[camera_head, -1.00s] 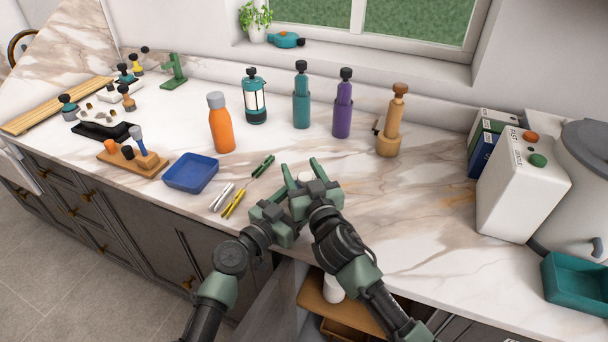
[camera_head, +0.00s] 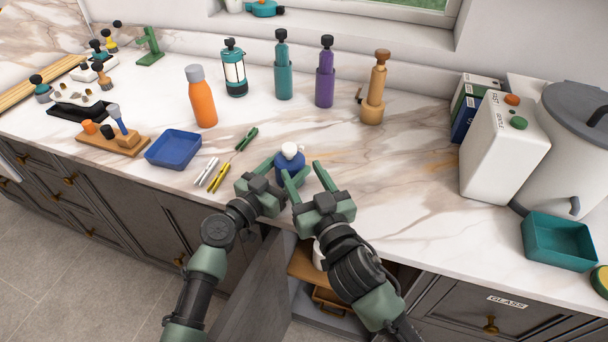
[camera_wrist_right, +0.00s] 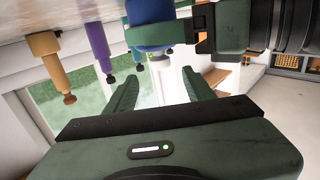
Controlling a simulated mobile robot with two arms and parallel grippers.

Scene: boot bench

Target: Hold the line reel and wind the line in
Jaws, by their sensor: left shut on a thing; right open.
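The line reel (camera_head: 291,165) is a blue round body with a white knob on top, held upright over the counter's front part. It also shows in the right wrist view as a blue body (camera_wrist_right: 150,36) with a pale knob below it in that picture. My left gripper (camera_head: 281,168) is shut on the reel from its left side; its jaws partly hide the body. My right gripper (camera_head: 302,169) is open and empty, just to the right and front of the reel. In the right wrist view its two fingers (camera_wrist_right: 161,88) are spread, apart from the knob.
A green clip (camera_head: 246,138), white and yellow clips and a blue tray (camera_head: 173,149) lie to the left. An orange bottle (camera_head: 202,98) and several tall bottles stand behind. A white box (camera_head: 503,148) stands at right. The counter between is clear. A cupboard door is open below.

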